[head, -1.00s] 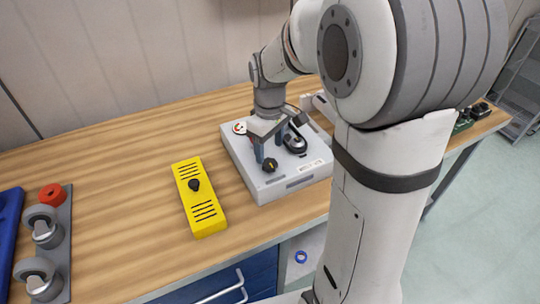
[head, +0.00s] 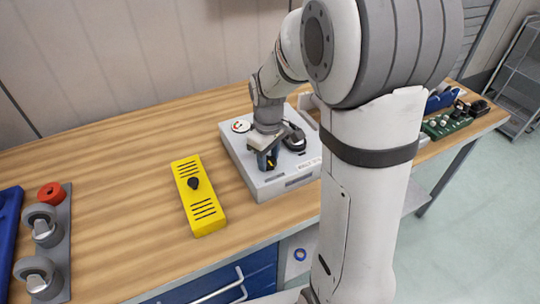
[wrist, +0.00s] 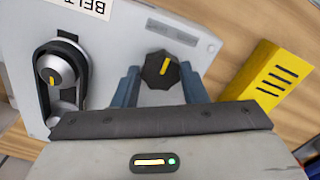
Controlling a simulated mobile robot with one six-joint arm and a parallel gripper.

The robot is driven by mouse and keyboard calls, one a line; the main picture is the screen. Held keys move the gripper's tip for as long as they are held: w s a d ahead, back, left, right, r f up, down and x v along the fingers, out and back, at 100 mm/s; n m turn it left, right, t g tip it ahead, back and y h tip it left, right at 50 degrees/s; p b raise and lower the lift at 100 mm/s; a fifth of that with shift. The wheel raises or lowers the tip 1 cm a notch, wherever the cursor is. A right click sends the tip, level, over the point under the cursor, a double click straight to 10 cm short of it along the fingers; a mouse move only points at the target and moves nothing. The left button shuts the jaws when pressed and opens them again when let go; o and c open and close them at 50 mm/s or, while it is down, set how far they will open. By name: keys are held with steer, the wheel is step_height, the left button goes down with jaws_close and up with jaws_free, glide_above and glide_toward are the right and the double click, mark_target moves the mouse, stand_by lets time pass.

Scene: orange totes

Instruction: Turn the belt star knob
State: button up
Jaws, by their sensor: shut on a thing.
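The star knob (wrist: 158,69) is black with a yellow pointer mark and sits on the light grey belt unit (wrist: 220,20). In the wrist view my gripper (wrist: 160,84) has its two blue fingers on either side of the knob, shut on it. In the head view my gripper (head: 267,161) points down at the front left part of the belt unit (head: 255,183), and the fingers partly hide the knob (head: 271,164). A black belt loop with a silver pulley (wrist: 57,70) lies beside the knob on the unit's top.
A yellow box with a black knob (head: 206,205) lies on the wooden bench (head: 120,180) left of the unit. A grey plate with casters and a red part (head: 52,194) is at far left. A green circuit board (head: 440,125) is at right. Bench between is clear.

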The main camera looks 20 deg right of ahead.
steer(key=shift+d, duration=0.1)
steer(key=c, duration=0.3)
steer(key=shift+c, duration=0.2)
steer(key=shift+m, duration=0.4)
steer(key=m+b, duration=0.1)
steer(key=m, duration=0.3)
steer(key=shift+m, duration=0.4)
steer(key=m, duration=0.4)
steer(key=shift+m+b, duration=0.35)
steer(key=shift+m, duration=1.75)
steer(key=o, duration=1)
